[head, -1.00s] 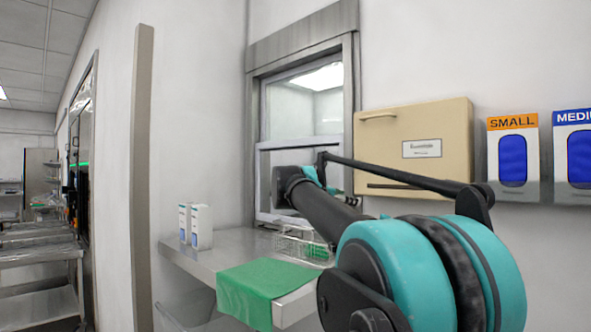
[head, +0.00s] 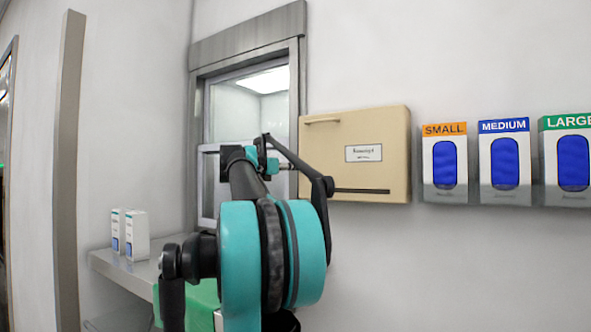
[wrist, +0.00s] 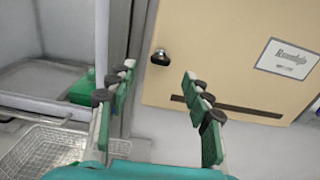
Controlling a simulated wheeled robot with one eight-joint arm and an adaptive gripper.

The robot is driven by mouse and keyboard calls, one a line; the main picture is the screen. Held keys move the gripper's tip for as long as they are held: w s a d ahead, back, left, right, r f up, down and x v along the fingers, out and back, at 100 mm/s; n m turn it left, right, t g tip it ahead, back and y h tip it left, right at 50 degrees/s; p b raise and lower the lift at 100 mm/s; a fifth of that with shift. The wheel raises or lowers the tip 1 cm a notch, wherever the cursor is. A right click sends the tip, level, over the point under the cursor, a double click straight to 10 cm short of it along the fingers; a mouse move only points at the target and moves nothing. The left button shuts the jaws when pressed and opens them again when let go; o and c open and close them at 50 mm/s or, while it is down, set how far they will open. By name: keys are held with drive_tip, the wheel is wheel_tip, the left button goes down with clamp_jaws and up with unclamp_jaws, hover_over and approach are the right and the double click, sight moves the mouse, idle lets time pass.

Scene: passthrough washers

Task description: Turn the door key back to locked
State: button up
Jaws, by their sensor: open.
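A beige wall box (head: 395,130) hangs right of a framed pass-through window and also shows in the wrist view (wrist: 205,30). A small dark knob-like piece (wrist: 160,57) sits on its front near the left edge; I cannot tell whether it is the key or how it is turned. In the head view my arm hides that spot. My gripper (wrist: 159,74) is open and empty, its fingertips spread below and to either side of this piece in the wrist view, with no contact visible. In the head view the gripper is mostly hidden by my arm.
The window frame (head: 297,75) stands left of the box. Below are a steel counter (head: 105,262), two small white cartons (head: 137,238) and a wire basket (wrist: 45,150). Glove dispensers (head: 504,190) line the wall to the right.

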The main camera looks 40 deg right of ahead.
drive_tip(key=x, duration=0.6)
clamp_jaws()
idle(0.3)
